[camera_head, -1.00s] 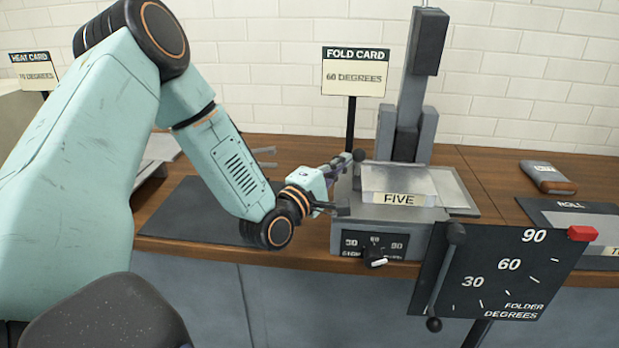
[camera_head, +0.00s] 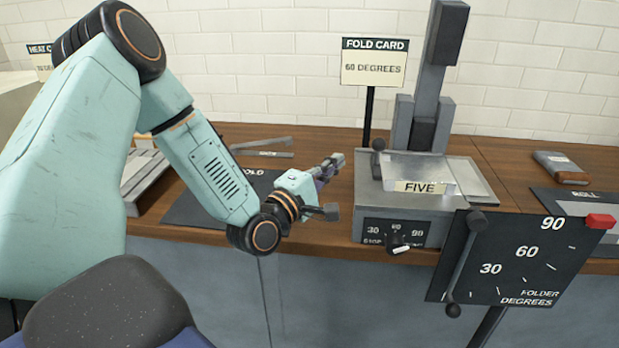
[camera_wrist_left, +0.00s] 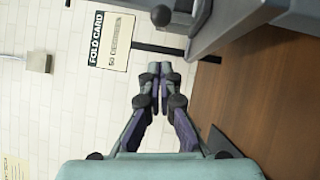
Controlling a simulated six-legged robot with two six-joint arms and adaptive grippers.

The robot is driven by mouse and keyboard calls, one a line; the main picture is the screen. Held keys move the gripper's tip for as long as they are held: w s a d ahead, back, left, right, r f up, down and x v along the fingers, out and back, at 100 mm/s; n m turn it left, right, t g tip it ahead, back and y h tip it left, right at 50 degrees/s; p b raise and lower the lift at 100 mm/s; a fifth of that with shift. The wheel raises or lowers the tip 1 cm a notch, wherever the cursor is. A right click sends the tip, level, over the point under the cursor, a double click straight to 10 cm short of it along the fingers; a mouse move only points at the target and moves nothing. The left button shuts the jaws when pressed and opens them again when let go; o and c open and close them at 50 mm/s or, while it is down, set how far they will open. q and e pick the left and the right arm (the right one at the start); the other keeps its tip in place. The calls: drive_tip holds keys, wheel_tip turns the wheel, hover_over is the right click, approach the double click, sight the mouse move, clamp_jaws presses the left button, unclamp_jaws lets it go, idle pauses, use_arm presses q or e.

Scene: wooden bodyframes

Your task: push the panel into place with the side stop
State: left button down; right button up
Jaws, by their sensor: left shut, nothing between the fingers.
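A thin silver panel (camera_head: 471,180) lies flat on the bed of the grey folder (camera_head: 366,200), its right part reaching past the bed. A block labelled FIVE (camera_head: 419,187) sits at its front. A black ball-topped handle (camera_head: 378,146), possibly the side stop, stands at the bed's left edge; its ball also shows in the wrist view (camera_wrist_left: 161,15). My left gripper (camera_head: 334,162) is left of the folder, apart from the handle and the panel. Its fingers (camera_wrist_left: 160,72) are together and empty. The panel's left edge is partly hidden behind the block and handle.
The fold card (camera_head: 375,62) reads 60 degrees. A dial (camera_head: 400,246) is on the folder's front, and the degree board (camera_head: 520,258) with its lever stands at front right. A dark mat (camera_head: 200,205) lies under my left arm. Right of the folder is a small block (camera_head: 560,167).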

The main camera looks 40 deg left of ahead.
use_arm(q)
drive_tip(key=s+f+p, duration=0.1)
drive_tip(key=s+p, duration=0.1)
drive_tip(key=s, duration=0.4)
drive_tip(key=shift+a, duration=0.2)
drive_tip(key=shift+d, duration=0.1)
